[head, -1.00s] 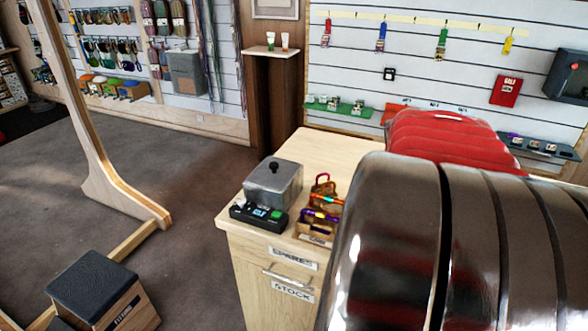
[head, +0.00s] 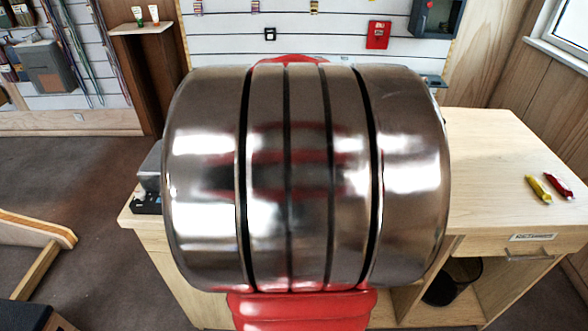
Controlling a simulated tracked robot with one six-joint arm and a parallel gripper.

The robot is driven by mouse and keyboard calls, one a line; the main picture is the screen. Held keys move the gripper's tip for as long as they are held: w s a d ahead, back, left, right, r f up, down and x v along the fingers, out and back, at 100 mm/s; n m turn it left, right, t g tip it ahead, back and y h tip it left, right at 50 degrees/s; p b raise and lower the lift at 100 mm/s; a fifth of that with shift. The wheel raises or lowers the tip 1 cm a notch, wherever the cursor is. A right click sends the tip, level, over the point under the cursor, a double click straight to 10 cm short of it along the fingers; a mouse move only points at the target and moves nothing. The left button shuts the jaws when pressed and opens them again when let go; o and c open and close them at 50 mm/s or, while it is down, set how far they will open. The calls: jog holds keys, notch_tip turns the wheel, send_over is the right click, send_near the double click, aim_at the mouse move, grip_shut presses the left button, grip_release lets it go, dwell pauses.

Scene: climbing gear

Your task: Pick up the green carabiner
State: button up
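No green carabiner can be made out in the head view now. My own large metal and red arm links fill the middle of the view and hide much of the wooden counter (head: 490,150) behind them. The spot on the counter where carabiners showed earlier is behind my arm. My gripper cannot be seen.
A yellow item (head: 538,188) and a red item (head: 559,186) lie on the counter's right part, otherwise bare. A grey box (head: 150,168) shows at its left end. Below is an open shelf with a dark bin (head: 452,281). Open floor (head: 80,190) lies left.

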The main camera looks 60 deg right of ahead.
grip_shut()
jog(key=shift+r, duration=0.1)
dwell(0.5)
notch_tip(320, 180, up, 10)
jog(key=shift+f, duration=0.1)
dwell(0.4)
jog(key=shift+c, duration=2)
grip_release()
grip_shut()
